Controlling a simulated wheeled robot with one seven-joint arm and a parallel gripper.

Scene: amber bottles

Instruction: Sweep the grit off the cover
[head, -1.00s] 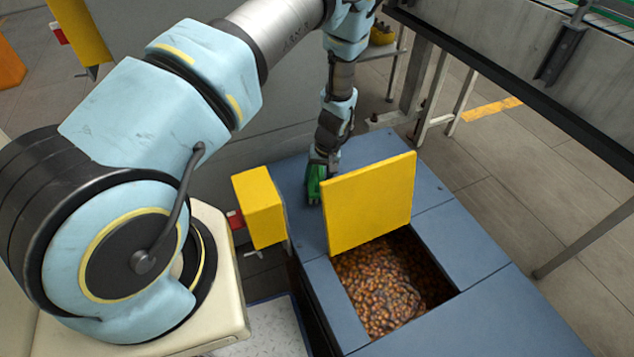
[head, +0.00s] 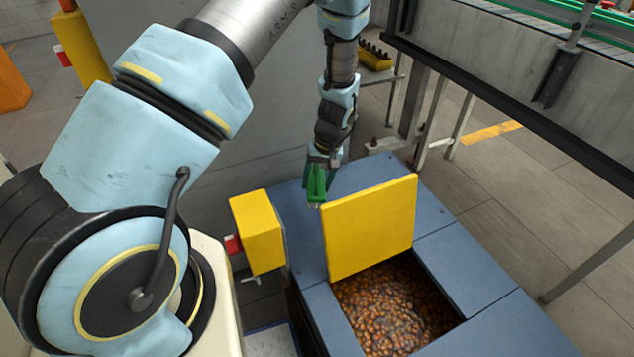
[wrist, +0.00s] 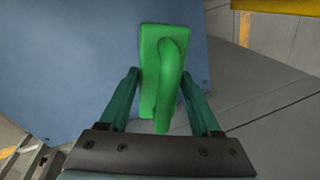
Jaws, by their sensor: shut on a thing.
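The yellow cover (head: 370,228) stands upright along the far edge of an opening in a blue-grey bin top (head: 458,258). My gripper (head: 320,160) is just beyond the cover's left end and above the bin top. It is shut on a green tool with a block and a loop handle (wrist: 163,75), which looks like a hand brush. In the head view the brush (head: 317,184) hangs with its short bristles down, clear of the cover. No grit can be made out on the cover's visible face; its far face is hidden.
The opening holds many amber bottles (head: 395,305). A yellow box (head: 257,230) sits at the bin's left side. A grey wall stands behind on the left. A conveyor frame (head: 520,95) runs along the right, with open floor (head: 500,185) between.

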